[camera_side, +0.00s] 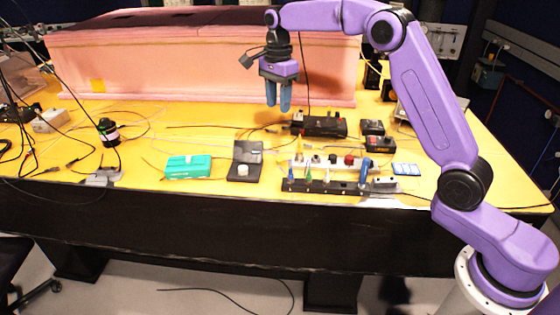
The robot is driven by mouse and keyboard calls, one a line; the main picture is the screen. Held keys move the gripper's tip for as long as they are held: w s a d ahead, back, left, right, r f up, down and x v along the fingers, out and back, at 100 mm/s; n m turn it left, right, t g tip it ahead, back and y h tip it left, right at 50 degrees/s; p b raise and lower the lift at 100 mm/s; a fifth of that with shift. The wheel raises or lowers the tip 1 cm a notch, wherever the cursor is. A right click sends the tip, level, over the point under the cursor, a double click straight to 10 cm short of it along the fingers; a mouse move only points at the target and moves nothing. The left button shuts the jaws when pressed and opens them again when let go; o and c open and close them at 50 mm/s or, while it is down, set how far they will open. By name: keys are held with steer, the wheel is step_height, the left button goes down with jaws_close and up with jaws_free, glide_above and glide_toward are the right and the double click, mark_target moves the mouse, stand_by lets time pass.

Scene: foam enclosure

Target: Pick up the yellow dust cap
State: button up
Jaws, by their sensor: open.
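My gripper (278,105) has two blue fingers pointing down. It is open and empty, high above the back middle of the yellow table, in front of the pink foam block. The fingers show a narrow gap between them. I cannot pick out the yellow dust cap with certainty. A small yellowish upright shape (299,144) stands just behind the rack of small parts, below and to the right of my gripper. It is too small and too close to the table's colour to tell what it is.
A black rack (330,187) with several small coloured pieces stands at the front edge. A teal box (188,167) and an open black case (246,162) stand to its left. Black devices (322,126) stand behind it. Thin cables cross the yellow table (215,118). The pink foam block (200,65) borders the back.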

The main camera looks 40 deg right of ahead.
glide_above(281, 158)
steer(key=f, duration=1.2)
steer(key=shift+w+a, duration=0.1)
steer(key=shift+a, duration=0.15)
steer(key=shift+d+f, duration=0.2)
steer(key=shift+f, duration=2.55)
steer(key=shift+c, duration=0.3)
jaws_close()
